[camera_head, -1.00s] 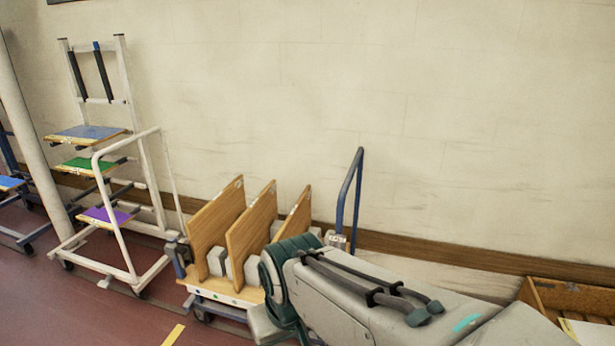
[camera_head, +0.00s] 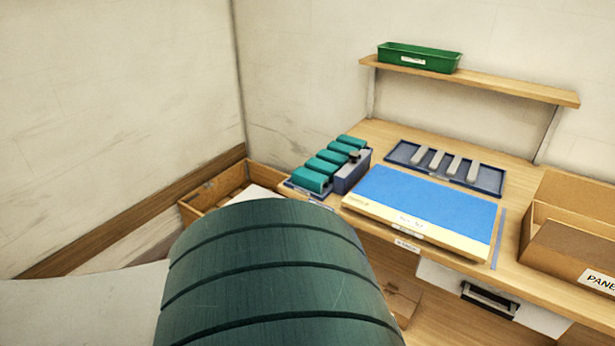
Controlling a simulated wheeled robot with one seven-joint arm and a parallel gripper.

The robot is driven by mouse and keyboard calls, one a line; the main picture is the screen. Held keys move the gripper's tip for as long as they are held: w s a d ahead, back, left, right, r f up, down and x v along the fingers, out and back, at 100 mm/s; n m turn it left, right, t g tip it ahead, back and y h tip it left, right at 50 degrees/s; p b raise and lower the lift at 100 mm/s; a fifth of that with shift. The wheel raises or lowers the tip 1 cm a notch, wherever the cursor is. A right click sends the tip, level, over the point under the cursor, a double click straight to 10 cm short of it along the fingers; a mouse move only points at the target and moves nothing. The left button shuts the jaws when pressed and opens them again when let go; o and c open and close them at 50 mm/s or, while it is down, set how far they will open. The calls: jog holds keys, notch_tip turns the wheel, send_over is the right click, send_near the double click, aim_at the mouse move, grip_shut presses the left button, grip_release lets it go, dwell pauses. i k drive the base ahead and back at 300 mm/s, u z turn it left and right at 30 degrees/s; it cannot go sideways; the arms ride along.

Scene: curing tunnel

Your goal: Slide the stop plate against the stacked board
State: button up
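A board with a blue top and a pale front strip (camera_head: 425,208) lies flat on the wooden bench. A dark blue-grey block with a black knob (camera_head: 352,172) stands at the board's back left corner, beside a row of teal blocks (camera_head: 312,180); it may be the stop plate, but I cannot tell for sure. Whether it touches the board is too small to tell. My gripper is not in view; only a teal ribbed part and a pale part of my own arm fill the lower left and middle.
The wooden bench (camera_head: 390,135) carries a blue tray (camera_head: 488,180) with several grey bars behind the board. A cardboard box (camera_head: 575,210) stands at right. A green bin (camera_head: 418,57) sits on the shelf (camera_head: 500,85) above. A wooden crate (camera_head: 215,190) stands left of the bench.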

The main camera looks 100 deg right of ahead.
aim_at(359, 163)
jog(key=z, duration=0.15)
jog(key=k, duration=0.25)
jog(key=z, duration=1.05)
jog(key=k, duration=1.05)
jog(key=z, duration=1.3)
jog(key=i, duration=0.6)
jog(key=z, duration=0.5)
jog(key=i, duration=0.75)
jog(key=u, duration=0.05)
